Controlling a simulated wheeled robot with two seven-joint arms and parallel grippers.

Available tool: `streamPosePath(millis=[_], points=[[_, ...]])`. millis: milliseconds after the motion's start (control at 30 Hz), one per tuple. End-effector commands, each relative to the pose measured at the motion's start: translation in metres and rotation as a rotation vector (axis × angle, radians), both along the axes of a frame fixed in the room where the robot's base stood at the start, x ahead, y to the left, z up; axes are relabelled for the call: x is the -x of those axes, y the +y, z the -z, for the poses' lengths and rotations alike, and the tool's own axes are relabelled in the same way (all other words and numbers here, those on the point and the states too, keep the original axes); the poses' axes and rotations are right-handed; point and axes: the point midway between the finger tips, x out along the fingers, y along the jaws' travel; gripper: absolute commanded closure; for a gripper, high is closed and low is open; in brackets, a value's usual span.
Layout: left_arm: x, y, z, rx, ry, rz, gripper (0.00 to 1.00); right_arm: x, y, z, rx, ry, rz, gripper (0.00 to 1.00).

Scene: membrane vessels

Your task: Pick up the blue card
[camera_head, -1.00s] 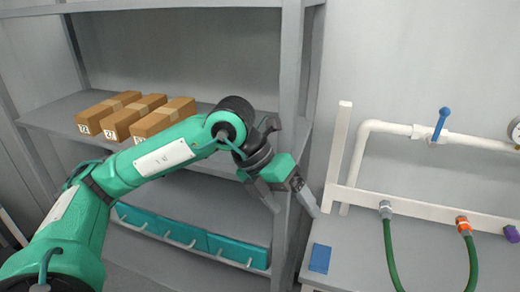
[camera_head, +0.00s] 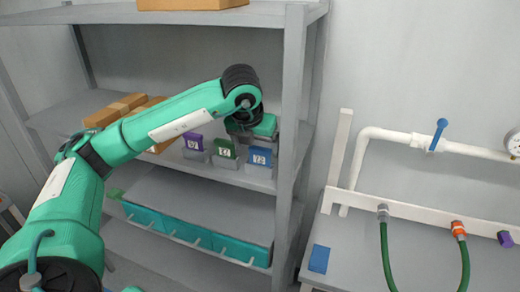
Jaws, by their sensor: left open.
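The blue card (camera_head: 260,157) has a white label and stands upright in a grey holder on the middle shelf. It is the rightmost of three cards, beside a green card (camera_head: 226,149) and a purple card (camera_head: 193,143). My left gripper (camera_head: 254,138) is open at the shelf, just above the blue and green cards in the picture. Its fingertips are mostly hidden, and I cannot tell whether they touch a card. My right gripper is not in view.
Brown boxes (camera_head: 118,108) sit on the same shelf to the left, partly behind my arm. The shelf post (camera_head: 291,120) stands close right of the cards. A blue square (camera_head: 319,259) lies on the bench beside white pipes and green hoses (camera_head: 387,255).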

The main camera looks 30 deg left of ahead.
Motion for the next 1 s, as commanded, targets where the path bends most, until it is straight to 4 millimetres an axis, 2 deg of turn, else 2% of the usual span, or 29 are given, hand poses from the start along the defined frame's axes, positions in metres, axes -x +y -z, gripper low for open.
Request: streamPosePath(millis=[33,267,533,700,867,1000], points=[[-0.006,0.001,-0.004,0.002,0.002,-0.001,0.16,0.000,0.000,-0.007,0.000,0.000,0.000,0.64],[-0.018,0.004,0.003,0.001,0.002,0.001,0.16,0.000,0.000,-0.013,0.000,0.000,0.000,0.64],[-0.031,0.007,0.036,0.002,0.005,-0.001,0.16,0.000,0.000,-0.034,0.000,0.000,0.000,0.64],[-0.035,0.008,0.046,0.001,0.000,0.000,0.16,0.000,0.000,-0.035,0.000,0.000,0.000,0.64],[-0.035,0.008,0.047,0.001,0.000,0.002,0.16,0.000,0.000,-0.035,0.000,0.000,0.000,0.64],[-0.035,0.008,0.047,0.002,0.000,0.001,0.42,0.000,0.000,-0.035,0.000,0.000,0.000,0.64]])
